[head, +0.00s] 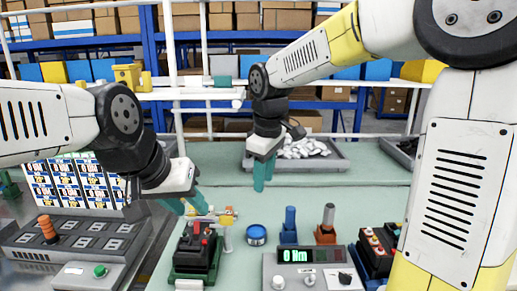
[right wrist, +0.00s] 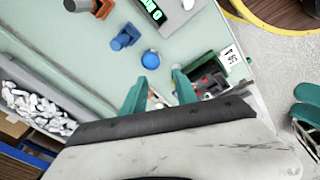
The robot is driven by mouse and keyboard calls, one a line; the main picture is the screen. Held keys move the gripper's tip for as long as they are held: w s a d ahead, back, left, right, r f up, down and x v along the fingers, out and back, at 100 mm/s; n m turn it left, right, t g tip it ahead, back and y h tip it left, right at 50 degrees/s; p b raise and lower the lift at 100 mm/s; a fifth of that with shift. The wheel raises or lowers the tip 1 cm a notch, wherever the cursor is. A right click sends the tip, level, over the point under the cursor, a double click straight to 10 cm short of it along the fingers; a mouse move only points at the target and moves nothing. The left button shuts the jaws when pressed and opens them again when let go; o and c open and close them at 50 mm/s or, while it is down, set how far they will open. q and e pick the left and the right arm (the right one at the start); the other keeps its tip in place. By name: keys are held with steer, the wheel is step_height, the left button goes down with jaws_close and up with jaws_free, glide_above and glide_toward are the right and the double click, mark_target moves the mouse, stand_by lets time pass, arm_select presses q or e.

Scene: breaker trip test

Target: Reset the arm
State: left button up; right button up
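My left gripper (head: 187,205) reaches in from the left, above and behind a dark green breaker unit (head: 197,250) with red and black parts. Its two teal fingers are apart, and I see nothing held between them. My right gripper (head: 264,175) hangs pointing down over the back part of the bench, in front of a grey tray of white pieces. In the right wrist view its teal fingers (right wrist: 160,92) are spread with nothing gripped. The breaker unit also shows there (right wrist: 210,82), beyond the right-hand finger.
The green bench (head: 345,208) holds a blue round tin (head: 256,235), a blue stand (head: 289,225), an orange-based stand (head: 326,225), and a meter box (head: 311,270) with a green display. A grey tray (head: 335,161) of white pieces stands behind. A control console (head: 65,240) stands left.

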steer(key=s+d+r+m+t+y, duration=0.1)
steer(key=s+d+m+t, duration=0.3)
steer(key=s+d+m, duration=0.7)
steer(key=s+d, duration=0.2)
steer(key=s, duration=0.2)
steer(key=shift+s+d+r+m+y, duration=0.15)
steer(key=shift+d+r+m+y, duration=0.15)
steer(key=shift+d+r+m, duration=0.1)
